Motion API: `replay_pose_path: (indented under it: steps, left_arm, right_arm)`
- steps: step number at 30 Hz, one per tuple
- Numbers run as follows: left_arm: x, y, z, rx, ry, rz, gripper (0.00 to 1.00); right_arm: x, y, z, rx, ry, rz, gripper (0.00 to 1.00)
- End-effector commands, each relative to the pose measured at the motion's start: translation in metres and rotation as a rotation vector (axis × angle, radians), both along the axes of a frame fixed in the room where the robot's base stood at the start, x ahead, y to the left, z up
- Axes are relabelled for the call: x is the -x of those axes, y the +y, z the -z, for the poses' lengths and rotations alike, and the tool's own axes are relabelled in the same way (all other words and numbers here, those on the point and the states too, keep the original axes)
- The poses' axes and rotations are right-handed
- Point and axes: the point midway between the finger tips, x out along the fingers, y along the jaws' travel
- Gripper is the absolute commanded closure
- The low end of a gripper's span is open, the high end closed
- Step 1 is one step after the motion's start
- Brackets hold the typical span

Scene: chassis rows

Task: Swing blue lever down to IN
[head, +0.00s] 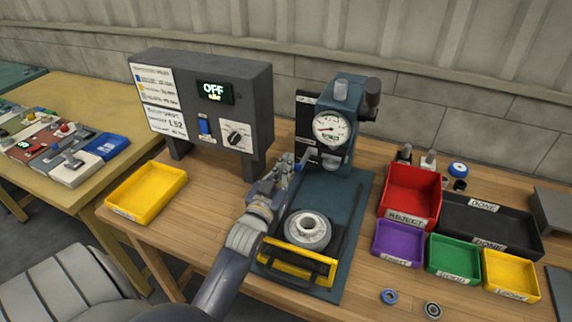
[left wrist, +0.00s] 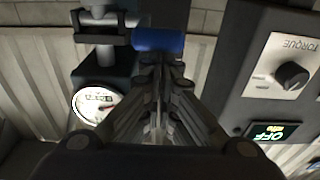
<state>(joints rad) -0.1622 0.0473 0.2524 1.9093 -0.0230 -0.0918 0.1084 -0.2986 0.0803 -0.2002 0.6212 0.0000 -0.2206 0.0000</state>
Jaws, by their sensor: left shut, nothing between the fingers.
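The blue lever's grip (left wrist: 158,40) lies just beyond my fingertips in the left wrist view, beside the press's clamp. In the head view only a small blue bit (head: 299,167) of it shows at the fingertips. My left gripper (head: 287,163) reaches up to the front left of the press (head: 345,115), and it also shows in the left wrist view (left wrist: 158,62). Its fingers are shut with nothing between them. I cannot tell if they touch the grip. The IN mark is not readable. My right gripper is not in view.
A control box (head: 256,90) with an OFF display stands left of the press. A round metal part (head: 308,231) sits on the press base behind a yellow-black guard (head: 297,265). A yellow tray (head: 147,190) is at the left; a red bin (head: 410,192) and several other bins stand right.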

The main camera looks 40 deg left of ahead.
Motion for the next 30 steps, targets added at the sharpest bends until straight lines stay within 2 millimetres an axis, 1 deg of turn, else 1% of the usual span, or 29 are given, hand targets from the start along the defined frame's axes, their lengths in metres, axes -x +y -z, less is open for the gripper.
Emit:
replay_pose_path:
  steps: [1,3,14,17,20,27,30]
  left_arm:
    - [0.001,0.000,0.010,0.006,0.020,0.000,1.00]
    - [0.001,-0.001,0.011,0.007,0.023,0.000,1.00]
    - [0.001,0.000,0.013,0.007,0.026,-0.001,1.00]
    - [0.001,0.000,0.010,0.007,0.025,-0.001,1.00]
    - [0.001,0.000,-0.001,0.006,0.020,-0.001,1.00]
    - [0.002,-0.001,-0.052,0.002,0.008,0.000,1.00]
    - [0.003,-0.001,-0.071,0.002,0.007,0.000,1.00]
  right_arm:
    - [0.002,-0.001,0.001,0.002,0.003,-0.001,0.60]
    - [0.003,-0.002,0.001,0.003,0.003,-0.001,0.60]
    - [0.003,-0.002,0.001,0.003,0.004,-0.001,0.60]
    - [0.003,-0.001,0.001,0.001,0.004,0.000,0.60]
    - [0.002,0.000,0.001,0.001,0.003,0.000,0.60]
    - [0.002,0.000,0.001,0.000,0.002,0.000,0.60]
    - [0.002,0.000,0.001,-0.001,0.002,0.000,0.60]
